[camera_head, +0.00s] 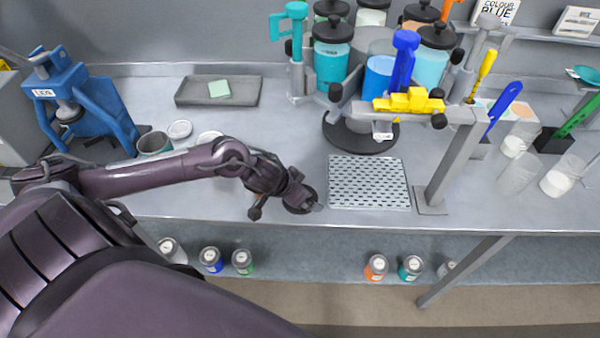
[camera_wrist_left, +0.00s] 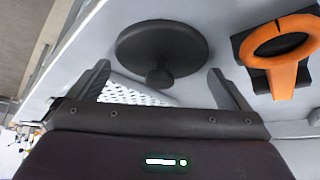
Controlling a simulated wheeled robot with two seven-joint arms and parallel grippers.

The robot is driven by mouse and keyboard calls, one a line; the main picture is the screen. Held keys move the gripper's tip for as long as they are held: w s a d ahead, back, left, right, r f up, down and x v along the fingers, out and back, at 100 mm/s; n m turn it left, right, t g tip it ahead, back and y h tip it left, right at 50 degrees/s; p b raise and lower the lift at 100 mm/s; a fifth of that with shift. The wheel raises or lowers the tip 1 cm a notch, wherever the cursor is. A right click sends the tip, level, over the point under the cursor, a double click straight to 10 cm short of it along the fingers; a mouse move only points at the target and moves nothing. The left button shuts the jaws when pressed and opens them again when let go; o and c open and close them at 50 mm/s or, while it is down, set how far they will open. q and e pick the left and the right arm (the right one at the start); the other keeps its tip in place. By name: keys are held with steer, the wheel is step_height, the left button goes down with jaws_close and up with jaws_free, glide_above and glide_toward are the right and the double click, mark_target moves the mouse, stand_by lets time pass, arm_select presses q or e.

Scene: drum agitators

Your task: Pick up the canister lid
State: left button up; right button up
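The canister lid (camera_wrist_left: 160,48) is a black round disc with a knob, seen in the left wrist view just beyond my left gripper (camera_wrist_left: 160,72). Its knob points toward the gripper, between the two spread fingers and apart from both. In the head view the dark lid (camera_head: 303,203) shows partly at the bench's front edge, with my left gripper (camera_head: 290,192) over it and hiding part of it. The left gripper is open and empty. My right gripper is not in view.
A perforated metal plate (camera_head: 368,184) lies just right of the lid. An orange ring-handled item (camera_wrist_left: 280,48) sits beside the lid in the wrist view. Black-lidded canisters (camera_head: 333,65) and the grey stand post (camera_head: 452,165) are farther right. Clear bench lies behind the gripper.

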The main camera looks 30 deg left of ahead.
arm_select(q)
steer(key=c, duration=0.8)
steer(key=shift+o, duration=0.2)
